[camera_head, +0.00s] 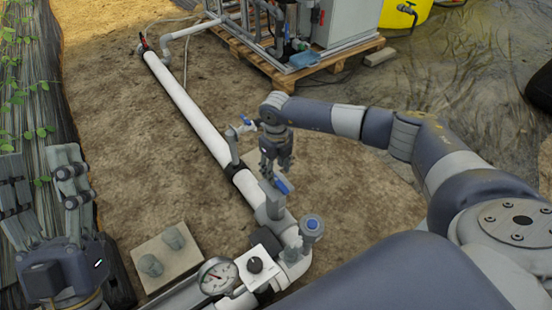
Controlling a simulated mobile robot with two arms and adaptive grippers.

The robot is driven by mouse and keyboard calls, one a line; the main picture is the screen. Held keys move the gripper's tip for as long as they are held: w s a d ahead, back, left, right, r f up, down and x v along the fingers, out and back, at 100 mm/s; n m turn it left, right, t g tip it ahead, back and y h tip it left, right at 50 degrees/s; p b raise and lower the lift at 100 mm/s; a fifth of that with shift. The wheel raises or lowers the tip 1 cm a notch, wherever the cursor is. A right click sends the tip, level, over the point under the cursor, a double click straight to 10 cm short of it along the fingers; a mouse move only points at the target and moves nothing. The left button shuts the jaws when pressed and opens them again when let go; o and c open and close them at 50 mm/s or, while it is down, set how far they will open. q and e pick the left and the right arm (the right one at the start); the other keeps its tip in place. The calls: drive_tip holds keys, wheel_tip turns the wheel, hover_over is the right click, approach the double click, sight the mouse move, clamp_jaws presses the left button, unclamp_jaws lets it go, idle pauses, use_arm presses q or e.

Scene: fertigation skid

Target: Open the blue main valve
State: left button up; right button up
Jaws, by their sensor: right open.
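The main valve (270,204) is a grey body on the white pipe, with a blue handle (282,184) on top, in the middle of the head view. My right gripper (277,168) points down right above the handle, open, with nothing held. Its fingers overlap the handle's upper end in the picture, so I cannot tell if they touch it. My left gripper (42,178) is at the lower left, far from the valve, with its fingers spread apart and empty.
A smaller blue-handled valve (246,122) stands farther along the white pipe (190,108). A blue-capped fitting (312,225), a pressure gauge (218,276) and a white box with a black knob (257,267) are nearer. A pallet (258,62) with equipment stands behind.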

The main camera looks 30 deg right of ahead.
drive_tip(key=shift+r+p, duration=0.65)
drive_tip(key=shift+r, duration=0.3)
use_arm(q)
drive_tip(key=w+f+g+y, duration=0.1)
drive_tip(key=w+f+g, duration=0.2)
drive_tip(key=f, duration=0.2)
drive_tip(key=w+f+g+y+p, duration=0.1)
drive_tip(key=w+f+g, duration=0.1)
drive_tip(key=f+g, duration=0.2)
wheel_tip(320, 180, down, 2)
drive_tip(key=shift+w+y, duration=0.3)
drive_tip(key=shift+w, duration=0.1)
use_arm(e)
drive_tip(key=shift+r, duration=0.65)
